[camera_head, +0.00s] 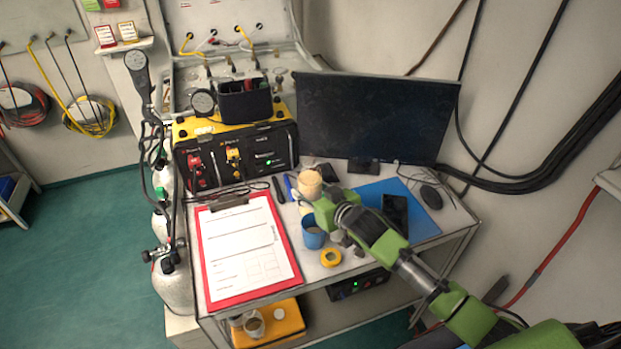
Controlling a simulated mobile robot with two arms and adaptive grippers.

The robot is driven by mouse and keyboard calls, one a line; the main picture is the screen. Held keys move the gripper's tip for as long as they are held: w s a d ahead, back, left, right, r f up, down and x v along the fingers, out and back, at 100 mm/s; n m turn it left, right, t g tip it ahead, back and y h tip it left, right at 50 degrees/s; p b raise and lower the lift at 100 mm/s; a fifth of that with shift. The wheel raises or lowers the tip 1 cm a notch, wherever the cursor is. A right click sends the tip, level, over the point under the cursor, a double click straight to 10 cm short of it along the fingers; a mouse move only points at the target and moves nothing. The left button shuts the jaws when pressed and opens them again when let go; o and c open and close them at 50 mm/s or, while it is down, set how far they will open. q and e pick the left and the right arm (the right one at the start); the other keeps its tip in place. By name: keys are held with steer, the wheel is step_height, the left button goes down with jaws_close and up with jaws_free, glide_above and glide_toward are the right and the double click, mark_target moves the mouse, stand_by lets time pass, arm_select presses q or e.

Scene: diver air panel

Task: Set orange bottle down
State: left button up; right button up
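A pale orange bottle-like cylinder (310,184) shows upright in the middle of the bench, between the clipboard and the monitor; it is the nearest match to the orange bottle. My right arm comes in from the lower right, and my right gripper (346,240) is over the bench near this cylinder and a blue mug. The wrist and arm partly cover the gripper, so I cannot tell whether its fingers are open or hold anything. I cannot tell whether the cylinder touches the gripper or rests on the bench. My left gripper is not in view.
The blue mug (313,232) and a yellow ring (331,257) stand close to the gripper. A red clipboard (205,270) covers the left front of the bench. A monitor (375,115), a blue mat (425,229), a phone (395,210) and a mouse (431,196) take the right side.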

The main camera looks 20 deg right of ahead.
steer(key=shift+f, duration=2.1)
steer(key=shift+f, duration=0.1)
steer(key=o, duration=1.6)
steer(key=shift+f, duration=0.15)
steer(key=b+v, duration=0.1)
steer(key=v, duration=1.1)
steer(key=shift+r, duration=0.25)
